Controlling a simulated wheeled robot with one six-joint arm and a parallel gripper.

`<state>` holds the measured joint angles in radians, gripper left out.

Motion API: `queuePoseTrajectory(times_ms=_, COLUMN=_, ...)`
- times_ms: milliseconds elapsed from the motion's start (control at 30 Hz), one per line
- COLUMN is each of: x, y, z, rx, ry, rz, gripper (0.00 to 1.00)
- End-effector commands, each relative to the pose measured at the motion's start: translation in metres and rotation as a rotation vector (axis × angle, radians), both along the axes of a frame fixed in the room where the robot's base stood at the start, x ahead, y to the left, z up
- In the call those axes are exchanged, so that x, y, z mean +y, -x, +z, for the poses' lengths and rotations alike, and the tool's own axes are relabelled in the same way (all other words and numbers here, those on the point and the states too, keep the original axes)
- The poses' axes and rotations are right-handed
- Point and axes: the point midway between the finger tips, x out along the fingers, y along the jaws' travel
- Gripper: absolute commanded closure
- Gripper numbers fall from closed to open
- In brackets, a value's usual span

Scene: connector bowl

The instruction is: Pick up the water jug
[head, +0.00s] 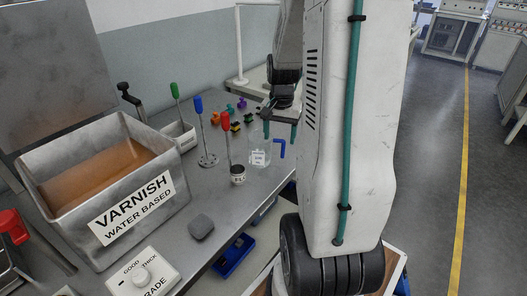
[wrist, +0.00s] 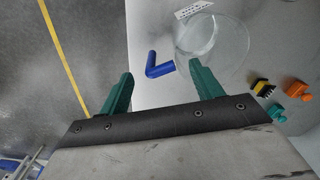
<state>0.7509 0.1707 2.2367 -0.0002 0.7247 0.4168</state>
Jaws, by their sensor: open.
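The water jug (head: 259,152) is a clear vessel with a white label and a blue angled handle on its right side, standing near the right edge of the grey bench. In the wrist view its clear round rim (wrist: 214,42) is at upper right, and the blue handle appears between the two fingertips. My gripper (head: 280,130) is open with teal fingers, above and close to the jug. In the wrist view the gripper (wrist: 162,68) holds nothing. I cannot tell how far the fingers are above the handle.
A metal bin (head: 165,215) labelled varnish stands at left. Several coloured connectors (head: 236,126) lie behind. A grey block (head: 201,227) lies in front.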

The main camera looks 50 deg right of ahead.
Motion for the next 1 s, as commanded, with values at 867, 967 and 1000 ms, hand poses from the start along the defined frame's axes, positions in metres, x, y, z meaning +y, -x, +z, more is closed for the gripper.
queuePoseTrajectory(times_ms=867, x=0.003, y=0.0, z=-0.035, rx=0.007, ry=-0.006, rz=0.002, gripper=0.9)
queuePoseTrajectory(times_ms=967, x=0.003, y=0.0, z=-0.035, rx=0.007, ry=-0.006, rz=0.002, gripper=0.9)
queuePoseTrajectory(times_ms=1000, x=0.003, y=0.0, z=-0.035, rx=0.007, ry=-0.006, rz=0.002, gripper=0.9)
